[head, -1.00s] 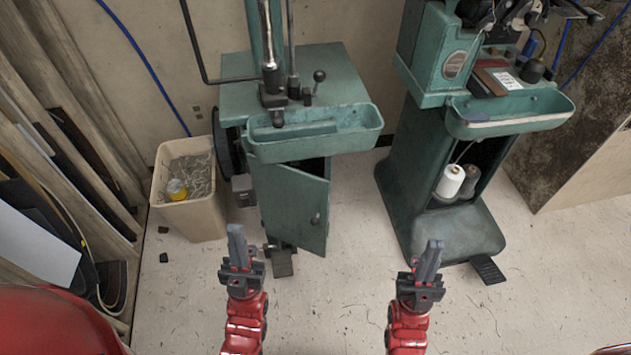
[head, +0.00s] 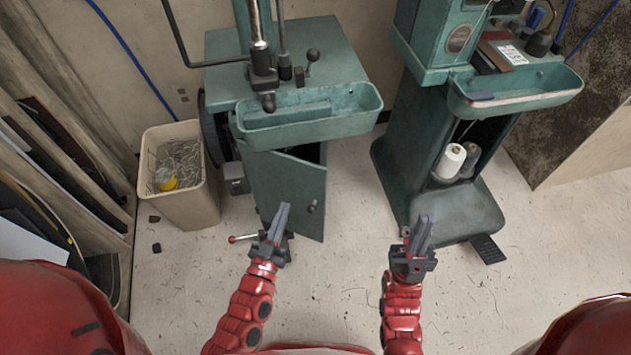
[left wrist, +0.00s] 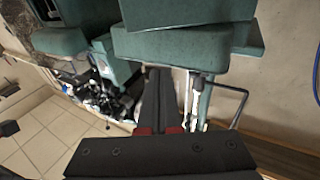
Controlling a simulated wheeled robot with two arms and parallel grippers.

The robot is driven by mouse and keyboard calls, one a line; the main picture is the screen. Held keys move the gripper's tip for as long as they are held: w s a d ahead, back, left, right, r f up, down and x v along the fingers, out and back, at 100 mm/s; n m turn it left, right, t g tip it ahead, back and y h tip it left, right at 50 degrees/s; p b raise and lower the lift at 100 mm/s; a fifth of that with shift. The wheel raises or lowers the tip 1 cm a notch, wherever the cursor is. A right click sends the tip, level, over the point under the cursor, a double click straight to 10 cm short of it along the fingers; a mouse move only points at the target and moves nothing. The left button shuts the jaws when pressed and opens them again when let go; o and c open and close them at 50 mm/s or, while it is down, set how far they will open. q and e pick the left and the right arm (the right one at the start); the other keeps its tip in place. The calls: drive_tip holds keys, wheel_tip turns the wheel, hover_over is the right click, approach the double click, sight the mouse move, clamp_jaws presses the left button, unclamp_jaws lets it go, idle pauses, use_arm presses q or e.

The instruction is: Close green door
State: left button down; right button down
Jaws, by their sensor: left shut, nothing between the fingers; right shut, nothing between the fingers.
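The green door (head: 288,191) is on the front of the left green machine (head: 334,72), below its tray. It stands ajar, with a dark gap along its top right and a small knob (head: 311,208) near its right edge. My left gripper (head: 284,207) is shut and empty, in front of the door's lower part in the head view. Whether it touches the door cannot be told. Its shut fingers (left wrist: 158,98) also show in the left wrist view, pointing toward green machinery. My right gripper (head: 426,218) is shut and empty, right of the door, before the second machine.
A beige bin (head: 182,176) with scraps stands left of the machine. A second green machine (head: 430,190) with thread spools (head: 450,161) stands on the right. Boards (head: 60,130) lean at the left. Floor (head: 335,275) between my arms is clear.

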use_arm(q)
wheel_tip(320, 180, down, 3)
drive_tip(key=s+d+m+g+h, duration=0.1)
drive_tip(key=d+g, duration=0.1)
drive_tip(key=d, duration=0.1)
approach(320, 173)
drive_tip(key=x, duration=0.5)
drive_tip(key=shift+w+d, duration=0.1)
drive_tip(key=shift+w, duration=0.2)
drive_tip(key=shift+w+d, duration=0.15)
drive_tip(key=shift+w, duration=0.45)
drive_tip(key=shift+w, duration=0.1)
